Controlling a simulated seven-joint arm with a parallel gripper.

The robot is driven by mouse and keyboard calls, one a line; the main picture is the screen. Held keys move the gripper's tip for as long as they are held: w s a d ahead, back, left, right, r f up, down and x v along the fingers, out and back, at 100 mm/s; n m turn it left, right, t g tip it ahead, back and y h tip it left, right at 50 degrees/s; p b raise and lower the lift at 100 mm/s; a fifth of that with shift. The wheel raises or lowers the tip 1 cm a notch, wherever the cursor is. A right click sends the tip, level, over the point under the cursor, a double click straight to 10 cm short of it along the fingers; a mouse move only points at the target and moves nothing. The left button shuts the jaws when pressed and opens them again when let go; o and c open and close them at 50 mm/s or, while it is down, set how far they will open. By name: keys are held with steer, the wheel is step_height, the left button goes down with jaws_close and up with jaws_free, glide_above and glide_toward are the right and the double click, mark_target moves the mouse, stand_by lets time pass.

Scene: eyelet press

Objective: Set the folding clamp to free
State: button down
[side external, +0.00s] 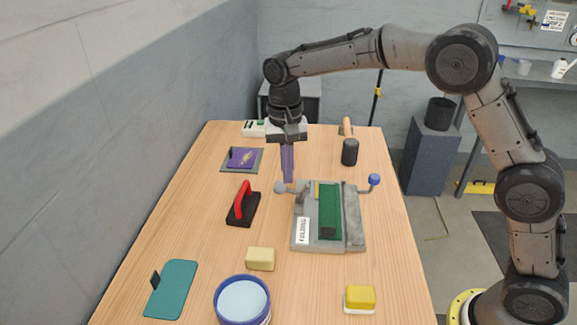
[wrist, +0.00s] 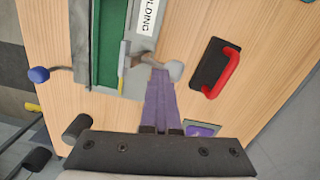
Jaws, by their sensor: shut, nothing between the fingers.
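The folding device (side external: 300,240) is a grey base with a label reading FOLDING and a green bar (side external: 328,212) along its middle; in the wrist view the green bar (wrist: 105,45) is at upper left. A lever with a grey knob (side external: 280,188) sticks out at its left back corner, and a lever with a blue knob (side external: 374,180) at its right. Which lever works the clamp I cannot tell. My gripper (side external: 288,181), with purple fingers, is shut and empty, pointing down at the grey knob. In the wrist view the fingertips (wrist: 160,74) are beside the grey knob (wrist: 175,70); contact is unclear.
A red-handled black block (side external: 242,208) stands left of the device. A black cylinder (side external: 350,152) stands behind it. A yellow block (side external: 261,259), a blue-rimmed round container (side external: 242,299) and a yellow-and-white block (side external: 360,298) are in front. Bare table lies between them.

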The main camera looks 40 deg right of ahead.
step_height(320, 180, up, 16)
steer(key=s+d+t, duration=0.1)
steer(key=s+d, duration=0.1)
steer(key=d, duration=0.1)
steer(key=s+d+r+t, duration=0.1)
steer(key=s+d+r, duration=0.2)
steer(key=s+r, duration=0.35)
steer(key=s+d+f+n+t, duration=0.1)
steer(key=s+d+f+t, duration=0.15)
steer(key=s, duration=1.05)
steer(key=s+d+f+n+t, duration=0.1)
steer(key=s+d+f+n, duration=0.1)
steer(key=s+f+n, duration=0.4)
steer(key=s+f, duration=0.3)
steer(key=f, duration=0.4)
steer(key=shift+d+f+t, duration=0.15)
steer(key=shift+t, duration=0.2)
